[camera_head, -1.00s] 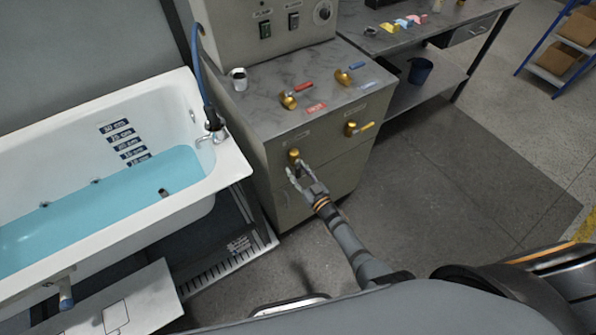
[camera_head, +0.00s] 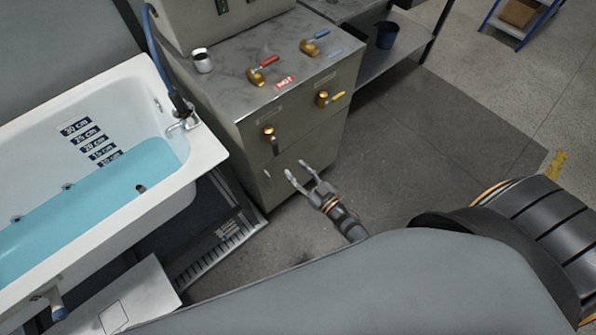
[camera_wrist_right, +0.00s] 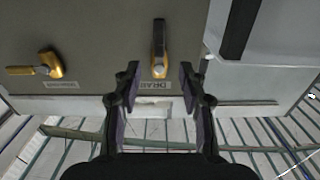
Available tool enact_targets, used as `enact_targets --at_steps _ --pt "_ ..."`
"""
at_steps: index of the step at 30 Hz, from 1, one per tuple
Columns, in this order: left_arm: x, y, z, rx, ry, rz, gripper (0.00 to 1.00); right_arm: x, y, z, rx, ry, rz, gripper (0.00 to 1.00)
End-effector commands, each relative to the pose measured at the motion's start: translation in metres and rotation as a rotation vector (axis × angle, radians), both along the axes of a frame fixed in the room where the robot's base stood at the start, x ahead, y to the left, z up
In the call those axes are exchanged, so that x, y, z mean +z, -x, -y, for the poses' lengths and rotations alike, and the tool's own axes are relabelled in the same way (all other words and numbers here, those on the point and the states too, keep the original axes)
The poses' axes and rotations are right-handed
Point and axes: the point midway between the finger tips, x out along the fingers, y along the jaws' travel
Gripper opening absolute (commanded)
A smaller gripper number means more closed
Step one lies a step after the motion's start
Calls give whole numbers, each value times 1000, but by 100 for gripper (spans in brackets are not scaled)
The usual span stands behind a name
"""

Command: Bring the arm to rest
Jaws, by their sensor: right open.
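My right gripper (camera_head: 296,169) is open and empty. It hangs in the air in front of the grey cabinet (camera_head: 310,140), apart from it. In the right wrist view the two spread fingers (camera_wrist_right: 159,78) have a gap between them, below the brass drain valve (camera_wrist_right: 159,48) and its label. In the head view that valve (camera_head: 269,132) is on the cabinet's front, with its handle pointing down. My left gripper is not in view.
A bathtub (camera_head: 205,163) with blue water stands at left. Red-handled (camera_head: 262,72) and blue-handled (camera_head: 313,44) valves are on the cabinet's top; a yellow-handled valve (camera_head: 328,98) is on its front. Open floor (camera_head: 420,150) lies to the right.

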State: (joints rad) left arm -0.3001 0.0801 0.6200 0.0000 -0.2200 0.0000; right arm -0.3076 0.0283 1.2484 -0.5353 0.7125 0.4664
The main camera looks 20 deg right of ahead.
Motion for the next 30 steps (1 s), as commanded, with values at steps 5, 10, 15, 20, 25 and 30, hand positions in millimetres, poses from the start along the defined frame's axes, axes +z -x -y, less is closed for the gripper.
enact_targets --at_steps 5,10,15,20,25,30 --pt "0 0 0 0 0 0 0 0 0 0 0 0 0 42" --pt "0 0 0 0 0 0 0 0 0 0 0 0 0 42" --pt "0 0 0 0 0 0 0 -7 1 2 -11 5 -20 42" --pt "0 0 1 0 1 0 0 -82 26 32 -118 67 -242 42" --pt "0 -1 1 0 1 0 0 -199 110 78 -253 186 -657 42" --pt "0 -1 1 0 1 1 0 -279 227 110 -311 286 -1065 42"
